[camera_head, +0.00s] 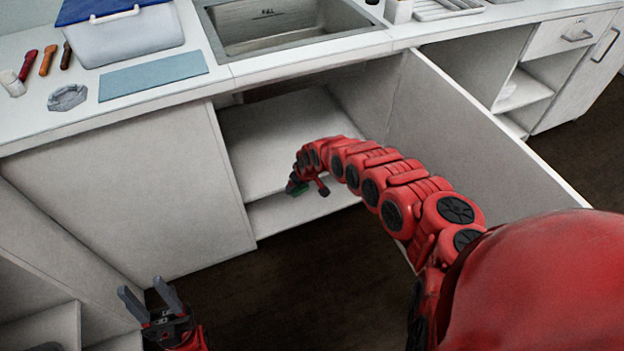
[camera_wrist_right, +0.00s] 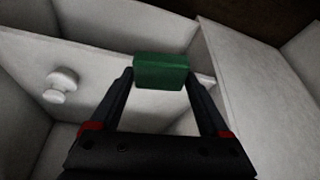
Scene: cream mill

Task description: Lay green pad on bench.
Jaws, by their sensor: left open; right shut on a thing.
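The green pad (camera_wrist_right: 161,73) is a small dark green block between the fingertips of my right gripper (camera_wrist_right: 165,82) in the right wrist view. The right gripper is shut on it. In the head view a bit of the green pad (camera_head: 299,190) shows at the end of my right arm, inside the open cabinet under the sink. My left gripper (camera_head: 150,297) is open and empty, low at the lower left, in front of the cabinets. The bench (camera_head: 225,84) is the light worktop along the top of the head view, above the right gripper.
The open cabinet door (camera_head: 470,130) stands right of my right arm. The bench front beside the mat is clear.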

